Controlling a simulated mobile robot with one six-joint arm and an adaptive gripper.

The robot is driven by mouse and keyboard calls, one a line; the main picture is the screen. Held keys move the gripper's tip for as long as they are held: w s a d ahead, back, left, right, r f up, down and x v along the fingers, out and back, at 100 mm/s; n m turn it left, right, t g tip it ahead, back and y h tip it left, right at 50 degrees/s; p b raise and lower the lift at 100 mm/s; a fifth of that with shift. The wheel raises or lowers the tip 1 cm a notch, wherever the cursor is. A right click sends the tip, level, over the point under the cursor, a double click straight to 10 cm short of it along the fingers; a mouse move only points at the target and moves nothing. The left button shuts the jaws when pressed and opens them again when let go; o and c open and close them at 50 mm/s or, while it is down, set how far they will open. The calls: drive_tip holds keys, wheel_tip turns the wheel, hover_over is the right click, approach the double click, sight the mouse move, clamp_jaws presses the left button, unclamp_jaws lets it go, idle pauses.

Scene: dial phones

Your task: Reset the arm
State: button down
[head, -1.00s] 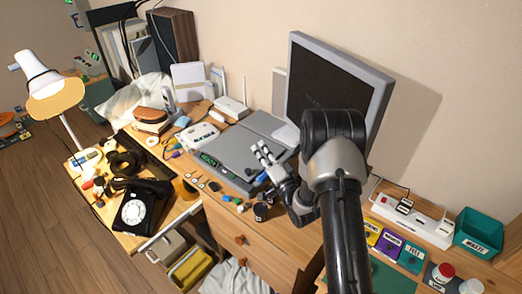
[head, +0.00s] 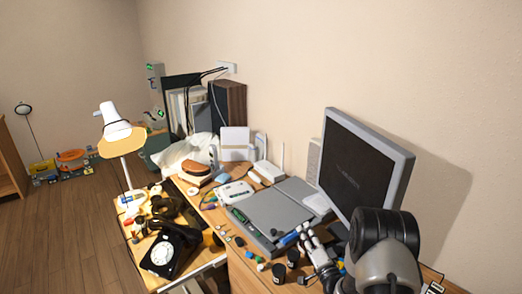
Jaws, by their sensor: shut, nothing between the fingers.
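My arm comes up from the bottom right of the head view, in front of the monitor (head: 352,165). My gripper (head: 304,238) is at its left end, over the desk by the front right of the grey flat device (head: 272,217). Its fingers are shut with nothing between them. A black dial phone (head: 172,250) with a white dial sits on the lower left part of the desk, well away from my gripper. The rest of my arm is cut off by the bottom edge.
Small dark jars (head: 279,272) stand close to my gripper. A lamp (head: 121,137) stands at the left of the desk. A white router (head: 268,169) and a dark speaker (head: 228,107) stand at the back.

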wheel_tip(320, 180, up, 11)
drive_tip(key=n+g+h, duration=0.3)
drive_tip(key=s+r+n+g+h, duration=0.2)
drive_tip(key=s+r+g, duration=0.2)
drive_tip(key=s+r, duration=0.45)
drive_tip(key=s+a+n+g, duration=0.2)
drive_tip(key=s+a+g, duration=0.1)
drive_tip(key=s, duration=1.4)
drive_tip(key=s+a+n+g, duration=0.3)
drive_tip(key=s+g, duration=0.1)
drive_tip(key=s, duration=1.3)
drive_tip(key=shift+f+y, duration=0.25)
drive_tip(key=shift+y, duration=0.05)
